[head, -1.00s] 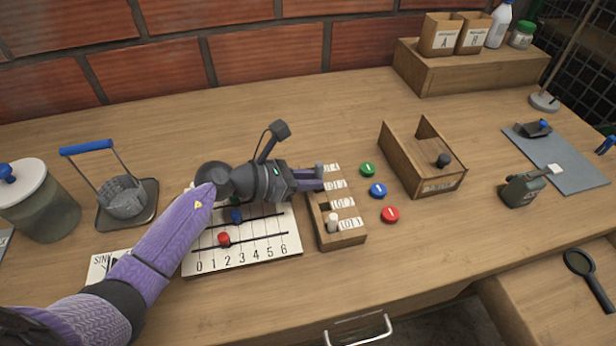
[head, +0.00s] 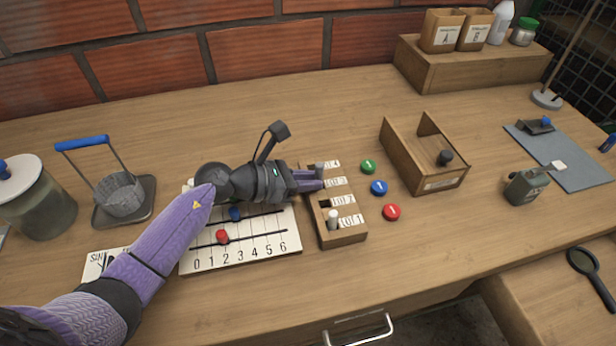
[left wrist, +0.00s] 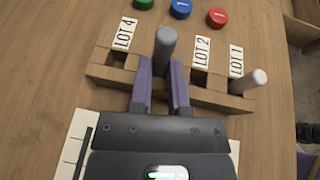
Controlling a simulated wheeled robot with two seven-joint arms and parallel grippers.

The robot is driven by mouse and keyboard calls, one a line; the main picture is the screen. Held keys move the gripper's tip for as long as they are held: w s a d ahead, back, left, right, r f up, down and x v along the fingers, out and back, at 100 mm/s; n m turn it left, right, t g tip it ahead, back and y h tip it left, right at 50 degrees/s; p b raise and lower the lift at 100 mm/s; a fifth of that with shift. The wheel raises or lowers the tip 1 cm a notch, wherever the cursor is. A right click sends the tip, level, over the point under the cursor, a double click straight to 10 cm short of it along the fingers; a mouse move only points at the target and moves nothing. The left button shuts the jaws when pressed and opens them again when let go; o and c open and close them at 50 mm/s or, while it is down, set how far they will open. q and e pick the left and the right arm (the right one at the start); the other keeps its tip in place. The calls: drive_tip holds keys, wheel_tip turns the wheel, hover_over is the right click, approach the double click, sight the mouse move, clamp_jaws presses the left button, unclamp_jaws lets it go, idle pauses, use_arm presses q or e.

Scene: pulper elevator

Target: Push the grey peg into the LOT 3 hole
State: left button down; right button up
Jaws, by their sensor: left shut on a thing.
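The wooden lot block (head: 345,238) stands on the bench with its holes in a row; it also shows in the left wrist view (left wrist: 118,76). My left gripper (head: 318,180) is shut on the grey peg (head: 319,168), over the block at the LOT 3 place. In the left wrist view the grey peg (left wrist: 165,48) stands between my fingertips (left wrist: 162,78), between the LOT 4 and LOT 2 labels. It covers the LOT 3 label there. Its lower end is hidden, so I cannot tell how deep it sits. My right gripper is not in view.
A white peg (head: 332,219) stands at LOT 1. Green (head: 368,167), blue (head: 379,187) and red (head: 391,212) discs lie right of the block. A numbered slider board (head: 250,255) lies under my left arm. An open wooden box (head: 405,165) stands farther right.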

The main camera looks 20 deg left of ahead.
use_arm(q)
drive_tip(key=shift+f+b, duration=0.3)
drive_tip(key=shift+f, duration=0.1)
